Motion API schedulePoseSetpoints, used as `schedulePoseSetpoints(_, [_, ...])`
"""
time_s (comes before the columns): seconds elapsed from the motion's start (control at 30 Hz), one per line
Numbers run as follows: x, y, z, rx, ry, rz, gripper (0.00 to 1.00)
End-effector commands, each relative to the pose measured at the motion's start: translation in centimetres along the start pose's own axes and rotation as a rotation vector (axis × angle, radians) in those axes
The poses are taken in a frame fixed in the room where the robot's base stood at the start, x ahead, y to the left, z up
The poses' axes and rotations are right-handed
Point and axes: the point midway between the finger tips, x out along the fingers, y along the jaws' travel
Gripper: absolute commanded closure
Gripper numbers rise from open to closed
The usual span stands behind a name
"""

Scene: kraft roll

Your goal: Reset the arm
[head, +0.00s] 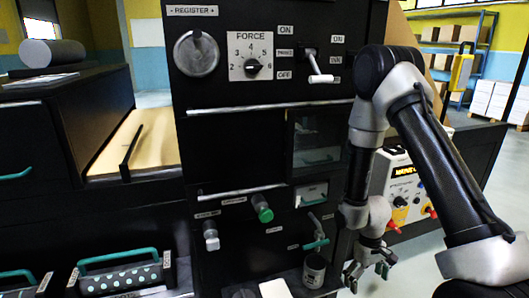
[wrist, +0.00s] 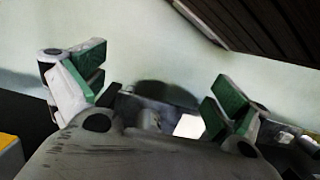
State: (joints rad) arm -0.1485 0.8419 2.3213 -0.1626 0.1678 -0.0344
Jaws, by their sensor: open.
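My gripper (head: 367,277) hangs at the lower right of the head view, at the end of my bent silver and black arm, pointing down. Its fingers are apart and nothing shows between them. In the wrist view my gripper (wrist: 155,90) shows two spread fingers with green pads, the gap between them empty. It is right of a small grey cup (head: 314,271) on the black machine's lower ledge, and seems apart from it.
The black machine (head: 250,120) fills the middle, with a force dial (head: 252,66), a white-handled lever (head: 320,77) and a green knob (head: 262,208). A control box (head: 405,190) stands behind my arm. A dotted roller (head: 120,279) lies lower left. Open floor shows at right.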

Motion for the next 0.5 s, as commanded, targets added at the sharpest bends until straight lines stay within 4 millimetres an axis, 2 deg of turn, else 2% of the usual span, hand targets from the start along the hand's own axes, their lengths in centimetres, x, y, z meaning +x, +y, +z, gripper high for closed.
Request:
schedulePoseSetpoints(0.03, [-2.5,0.3,0.6,0.020,-0.010,0.005,0.01])
schedulePoseSetpoints(0.17, [-9.1,0.7,3.5,0.080,-0.051,0.009,0.01])
schedulePoseSetpoints(0.3, [-16.2,0.7,7.2,0.145,-0.060,0.006,0.01])
schedulePoseSetpoints(0.5, [-24.6,0.1,12.8,0.225,-0.007,-0.008,0.01])
